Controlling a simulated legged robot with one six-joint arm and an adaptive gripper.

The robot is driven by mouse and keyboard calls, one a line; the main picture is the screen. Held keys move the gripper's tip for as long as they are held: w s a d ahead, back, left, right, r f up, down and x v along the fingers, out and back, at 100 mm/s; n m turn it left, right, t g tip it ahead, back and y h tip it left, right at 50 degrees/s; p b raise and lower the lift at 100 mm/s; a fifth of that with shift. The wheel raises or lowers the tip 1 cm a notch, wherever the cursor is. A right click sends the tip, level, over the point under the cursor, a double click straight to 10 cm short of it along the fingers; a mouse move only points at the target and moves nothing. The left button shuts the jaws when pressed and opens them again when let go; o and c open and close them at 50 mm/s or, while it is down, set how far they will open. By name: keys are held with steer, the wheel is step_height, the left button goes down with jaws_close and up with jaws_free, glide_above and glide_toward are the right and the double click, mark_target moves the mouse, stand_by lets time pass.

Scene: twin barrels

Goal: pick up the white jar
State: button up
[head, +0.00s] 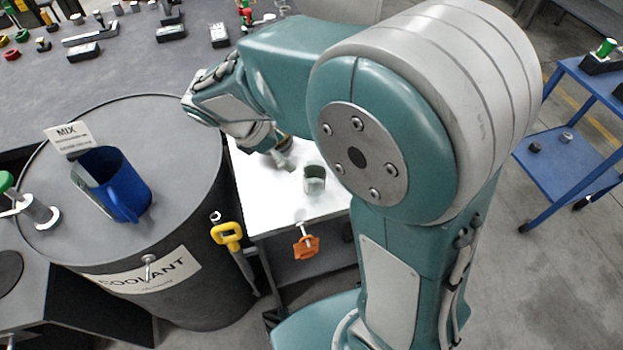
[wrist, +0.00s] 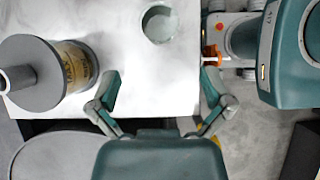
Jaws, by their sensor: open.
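A grey-topped can with a yellow label (wrist: 76,66) is left of my gripper. The white stand top (head: 278,208) is otherwise mostly clear. A barrel (head: 190,215) bears a blue jug (head: 127,185). An orange handle (head: 305,247) projects at the stand's front.

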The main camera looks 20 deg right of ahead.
mark_target(314, 172)
steer(key=x, duration=1)
steer(key=shift+d+f, duration=0.1)
steer(key=shift+f, duration=0.2)
steer(key=shift+d+f, duration=0.15)
steer(key=shift+d, duration=0.25)
steer(key=shift+a, duration=0.2)
steer(key=c, duration=1.1)
